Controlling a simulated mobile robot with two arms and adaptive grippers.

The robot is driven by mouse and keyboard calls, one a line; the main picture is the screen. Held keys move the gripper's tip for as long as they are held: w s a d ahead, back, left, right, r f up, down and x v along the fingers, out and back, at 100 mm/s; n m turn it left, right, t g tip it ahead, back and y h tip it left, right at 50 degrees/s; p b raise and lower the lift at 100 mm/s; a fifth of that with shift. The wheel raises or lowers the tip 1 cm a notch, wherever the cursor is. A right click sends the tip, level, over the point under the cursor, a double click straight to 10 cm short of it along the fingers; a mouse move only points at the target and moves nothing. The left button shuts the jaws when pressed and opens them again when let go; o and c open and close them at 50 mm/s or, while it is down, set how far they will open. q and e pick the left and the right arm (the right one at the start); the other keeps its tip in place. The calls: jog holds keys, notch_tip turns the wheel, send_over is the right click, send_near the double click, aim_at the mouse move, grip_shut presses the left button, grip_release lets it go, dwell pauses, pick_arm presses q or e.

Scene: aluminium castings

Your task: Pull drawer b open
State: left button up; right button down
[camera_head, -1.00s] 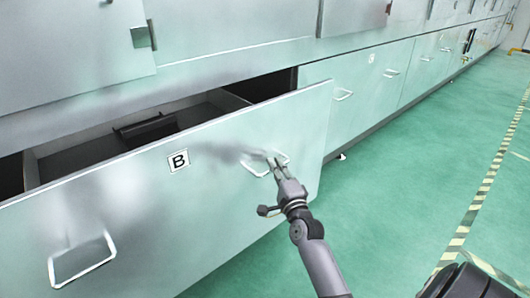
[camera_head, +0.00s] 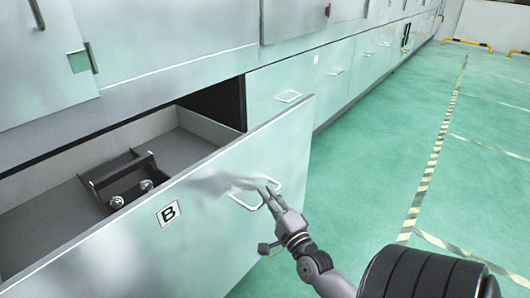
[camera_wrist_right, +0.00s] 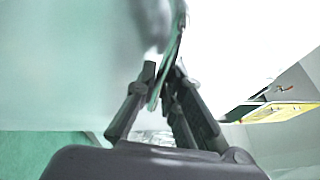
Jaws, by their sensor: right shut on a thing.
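Drawer B (camera_head: 120,255) stands well open from the cabinet, its pale front bearing a white label with the letter B (camera_head: 168,213). My right gripper (camera_head: 268,195) is at the drawer front's right-hand handle (camera_head: 277,187), a white loop. In the right wrist view the two fingers of my right gripper (camera_wrist_right: 160,85) are closed around the handle bar (camera_wrist_right: 172,60). Inside the drawer is a dark divided tray (camera_head: 122,172) with small shiny metal pieces (camera_head: 146,185) in it. My left gripper is not in view.
More closed drawers with handles run along the cabinet row (camera_head: 330,70) to the far right. Green floor (camera_head: 370,155) with a yellow-black striped line (camera_head: 432,165) is free on the right. Yellow-black barriers (camera_head: 466,43) stand at the far wall.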

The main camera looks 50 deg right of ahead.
jog(key=c, duration=1.7)
grip_release()
jog(key=v, duration=1.2)
jog(key=shift+s, duration=0.1)
